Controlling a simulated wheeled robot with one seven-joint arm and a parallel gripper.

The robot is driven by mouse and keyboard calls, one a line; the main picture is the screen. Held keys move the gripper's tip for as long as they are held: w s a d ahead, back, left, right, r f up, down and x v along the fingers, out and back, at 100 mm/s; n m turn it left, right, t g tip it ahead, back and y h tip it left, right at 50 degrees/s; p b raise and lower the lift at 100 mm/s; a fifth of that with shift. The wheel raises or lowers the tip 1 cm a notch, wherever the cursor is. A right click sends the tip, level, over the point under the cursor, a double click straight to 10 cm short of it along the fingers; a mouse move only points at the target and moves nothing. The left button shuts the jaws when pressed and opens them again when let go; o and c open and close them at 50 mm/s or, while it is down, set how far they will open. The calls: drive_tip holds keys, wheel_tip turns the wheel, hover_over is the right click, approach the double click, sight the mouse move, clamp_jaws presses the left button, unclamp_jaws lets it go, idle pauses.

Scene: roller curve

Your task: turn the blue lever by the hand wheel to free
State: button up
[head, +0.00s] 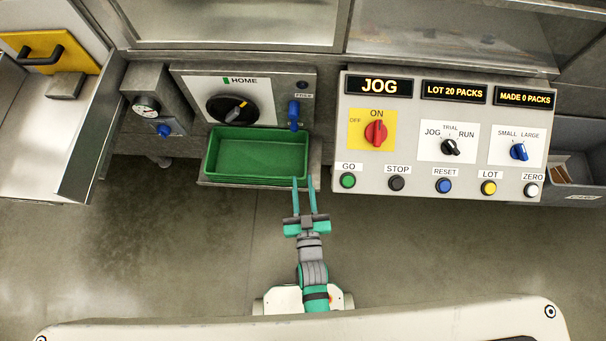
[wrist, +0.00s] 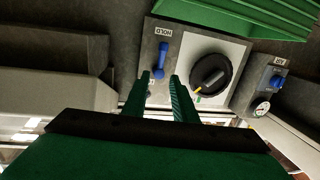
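The blue lever (head: 293,115) is on the right of the grey panel, beside the black hand wheel (head: 232,108). It stands about upright in the head view, its lower end by a partly covered label. In the wrist view, the lever (wrist: 161,61) lies beyond my fingertips, close to the HOLD label, and the hand wheel (wrist: 210,74) is to its right. My gripper (head: 303,180) is open and empty, below the lever in the head view. Its two fingers (wrist: 160,77) are apart in the wrist view, with no visible contact with the lever.
A green tray (head: 212,178) sits below the hand wheel, left of my fingers. A control box (head: 420,182) with knobs and buttons stands to the right. A gauge box with a blue knob (head: 164,130) is at left. Open floor lies in front.

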drive_tip(key=s+r+g, duration=0.1)
drive_tip(key=s+r, duration=0.3)
drive_tip(key=s, duration=0.6)
drive_tip(key=shift+s+a+r, duration=0.15)
drive_tip(key=shift+r, duration=0.1)
drive_tip(key=shift+s+r, duration=0.1)
drive_tip(key=shift+s, duration=0.1)
drive_tip(key=shift+m+g+h, duration=0.3)
drive_tip(key=shift+m+g, duration=0.1)
drive_tip(key=s+r, duration=0.2)
drive_tip(key=s+a+r, duration=0.1)
drive_tip(key=s+r, duration=0.1)
drive_tip(key=s, duration=0.1)
drive_tip(key=s+r, duration=0.2)
drive_tip(key=r, duration=0.1)
drive_tip(key=shift+s+a, duration=0.15)
drive_tip(key=shift+s, duration=0.05)
drive_tip(key=shift+c, duration=0.6)
drive_tip(key=shift+s+r, duration=0.15)
drive_tip(key=shift+r, duration=0.05)
clamp_jaws()
